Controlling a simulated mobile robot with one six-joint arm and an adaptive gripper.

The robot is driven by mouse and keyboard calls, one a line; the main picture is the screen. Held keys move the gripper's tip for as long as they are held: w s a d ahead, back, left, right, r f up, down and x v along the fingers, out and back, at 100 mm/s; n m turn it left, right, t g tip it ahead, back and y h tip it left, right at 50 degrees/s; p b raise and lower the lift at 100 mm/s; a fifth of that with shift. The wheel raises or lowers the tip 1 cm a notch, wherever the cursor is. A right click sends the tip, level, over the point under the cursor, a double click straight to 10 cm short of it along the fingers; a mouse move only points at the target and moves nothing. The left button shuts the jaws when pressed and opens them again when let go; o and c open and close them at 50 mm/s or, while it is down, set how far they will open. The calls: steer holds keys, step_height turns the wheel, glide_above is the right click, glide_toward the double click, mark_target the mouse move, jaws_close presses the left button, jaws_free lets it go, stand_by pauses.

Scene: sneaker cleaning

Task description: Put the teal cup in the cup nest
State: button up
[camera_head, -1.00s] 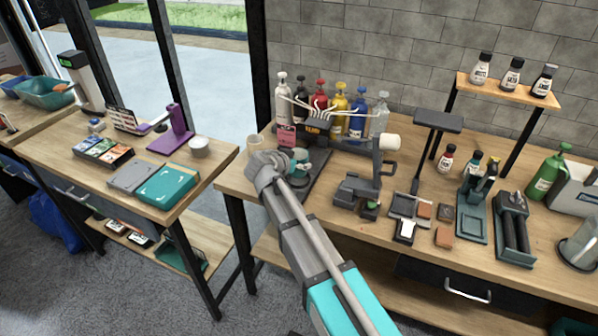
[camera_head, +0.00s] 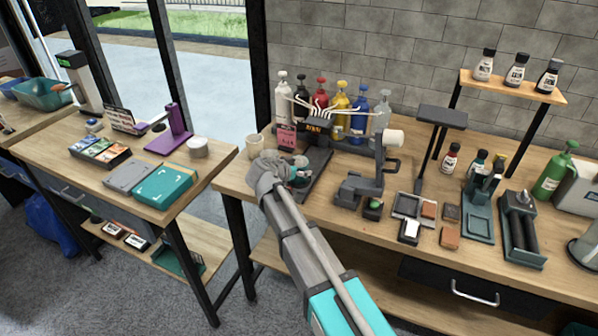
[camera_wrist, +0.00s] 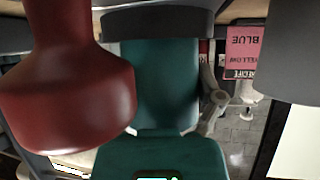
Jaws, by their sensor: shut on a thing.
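My gripper (camera_head: 288,174) is at the left end of the right-hand workbench, low over the front of the dark stand. A small teal piece, seemingly the teal cup (camera_head: 301,161), shows at the gripper's far side; my arm hides much of it. The wrist view is filled by a teal upright shape (camera_wrist: 165,85) under a dark rim, with a teal part below it; I cannot tell which of these is the cup. A dark red rounded shape (camera_wrist: 65,100) is close at the left there. I cannot make out the cup nest with certainty.
A beige cup (camera_head: 254,147) stands left of my gripper. A dark stand with white nozzles (camera_head: 318,128) and coloured bottles (camera_head: 340,107) are behind it. A grey press (camera_head: 372,180) stands to the right. A pink sign (camera_wrist: 243,50) shows inverted in the wrist view.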

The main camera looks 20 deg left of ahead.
steer(key=shift+f, duration=0.15)
steer(key=o, duration=0.7)
steer(key=shift+c, duration=0.2)
steer(key=shift+r, duration=0.2)
steer(key=shift+s+r, duration=0.2)
steer(key=shift+s, duration=0.1)
steer(key=p+v, duration=0.5)
steer(key=v, duration=0.6)
steer(key=shift+s+p, duration=0.15)
steer(key=shift+p, duration=0.25)
steer(key=shift+a+f, duration=0.1)
